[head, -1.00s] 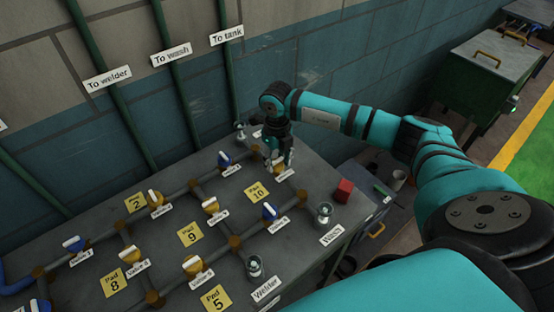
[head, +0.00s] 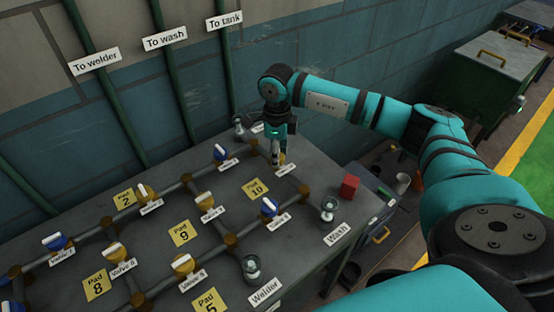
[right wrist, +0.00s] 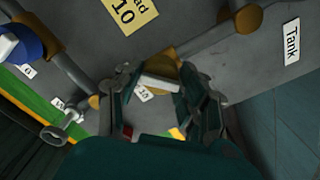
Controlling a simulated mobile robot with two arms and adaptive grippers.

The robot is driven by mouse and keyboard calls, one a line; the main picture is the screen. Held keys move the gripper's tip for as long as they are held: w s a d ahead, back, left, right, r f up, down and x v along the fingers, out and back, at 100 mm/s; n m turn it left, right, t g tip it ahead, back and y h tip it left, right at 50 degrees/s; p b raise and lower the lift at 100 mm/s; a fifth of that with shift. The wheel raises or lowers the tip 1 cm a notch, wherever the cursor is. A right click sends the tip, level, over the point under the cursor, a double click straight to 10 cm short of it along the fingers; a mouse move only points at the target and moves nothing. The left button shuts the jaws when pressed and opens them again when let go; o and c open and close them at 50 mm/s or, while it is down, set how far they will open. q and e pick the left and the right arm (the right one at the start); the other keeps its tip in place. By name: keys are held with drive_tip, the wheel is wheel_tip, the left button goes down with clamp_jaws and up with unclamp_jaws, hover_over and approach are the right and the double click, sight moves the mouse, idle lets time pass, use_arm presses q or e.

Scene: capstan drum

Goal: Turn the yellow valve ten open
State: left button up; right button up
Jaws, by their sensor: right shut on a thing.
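The yellow valve at the far right end of the pipes has a yellow-orange body (right wrist: 163,68) and a white bar handle (right wrist: 160,84), seen in the right wrist view. A small label, too tilted to read surely, lies beside it. My right gripper (right wrist: 158,88) is shut on this handle, a finger on either side. In the head view my right gripper (head: 275,160) points down at the valve and hides most of it; a tag (head: 286,169) shows just in front. My left gripper is not in view.
The grey table (head: 215,268) carries pipes, several blue and yellow valves and yellow pads, including Pad 10 (head: 256,189). A red cube (head: 349,186) and the Wash outlet (head: 328,208) stand to the right. The wall (head: 190,100) rises close behind.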

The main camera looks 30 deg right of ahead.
drive_tip(key=n+b, duration=0.3)
drive_tip(key=n, duration=0.2)
drive_tip(key=shift+w+b, duration=0.1)
drive_tip(key=shift+b, duration=0.25)
drive_tip(key=shift+r+n+b, duration=0.1)
drive_tip(key=shift+n+b, duration=0.9)
drive_tip(key=shift+n, duration=1.1)
drive_tip(key=shift+r, duration=0.1)
drive_tip(key=o, duration=1.2)
wheel_tip(320, 180, up, 12)
